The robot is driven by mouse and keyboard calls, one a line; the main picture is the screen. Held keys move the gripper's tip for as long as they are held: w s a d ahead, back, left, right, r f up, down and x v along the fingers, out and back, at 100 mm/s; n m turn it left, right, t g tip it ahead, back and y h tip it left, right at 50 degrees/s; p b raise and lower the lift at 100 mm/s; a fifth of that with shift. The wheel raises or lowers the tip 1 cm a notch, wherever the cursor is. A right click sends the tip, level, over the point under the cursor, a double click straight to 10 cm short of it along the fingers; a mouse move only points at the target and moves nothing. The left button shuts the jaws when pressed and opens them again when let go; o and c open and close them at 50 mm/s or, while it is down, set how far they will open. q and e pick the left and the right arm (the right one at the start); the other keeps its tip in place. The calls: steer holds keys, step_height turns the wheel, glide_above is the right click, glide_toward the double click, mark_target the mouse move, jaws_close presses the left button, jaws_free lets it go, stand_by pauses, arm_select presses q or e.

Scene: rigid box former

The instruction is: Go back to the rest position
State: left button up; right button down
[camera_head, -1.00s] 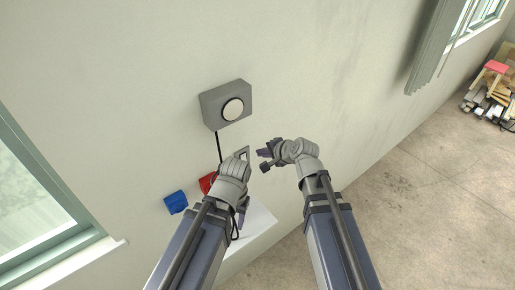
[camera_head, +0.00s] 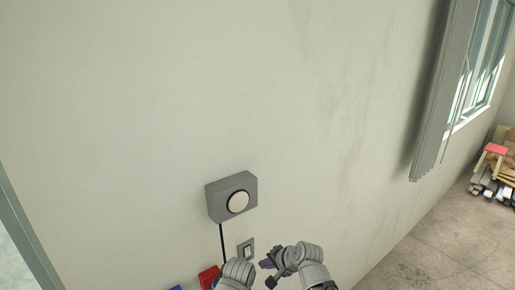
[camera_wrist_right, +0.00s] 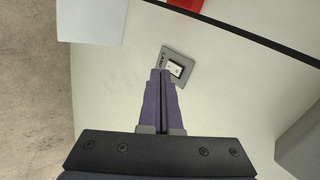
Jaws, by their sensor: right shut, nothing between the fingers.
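My right gripper (camera_head: 268,272) is at the bottom of the head view, in front of the wall and just right of a grey wall switch plate (camera_head: 246,249). In the right wrist view its purple fingers (camera_wrist_right: 160,78) are pressed together with nothing between them. The fingertips there overlap the edge of the switch plate (camera_wrist_right: 187,58), which has a white rocker. I cannot tell whether they touch it. Of my left arm, only a grey wrist part shows at the bottom edge of the head view, and its fingers are hidden.
A grey box with a round white button (camera_head: 238,202) is on the wall, with a black cable running down. A red object (camera_head: 208,277) and a blue object (camera_head: 175,288) are low on the wall. Windows flank the wall. Wood and a red-topped stool (camera_head: 495,149) stand far right.

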arm_select(q)
step_height(320, 180, down, 16)
steer(key=b, duration=1.4)
steer(key=shift+f, duration=0.2)
arm_select(e)
steer(key=s+d+f+n+g+h, duration=0.1)
steer(key=s+f+n+g+h, duration=0.2)
steer(key=s+f+n, duration=0.3)
steer(key=s+d+f+n+g+h, duration=0.2)
steer(key=s+f+n, duration=0.4)
steer(key=s+f, duration=0.4)
step_height(320, 180, down, 6)
steer(key=shift+s+g+h, duration=0.35)
steer(key=shift+g+h, duration=0.55)
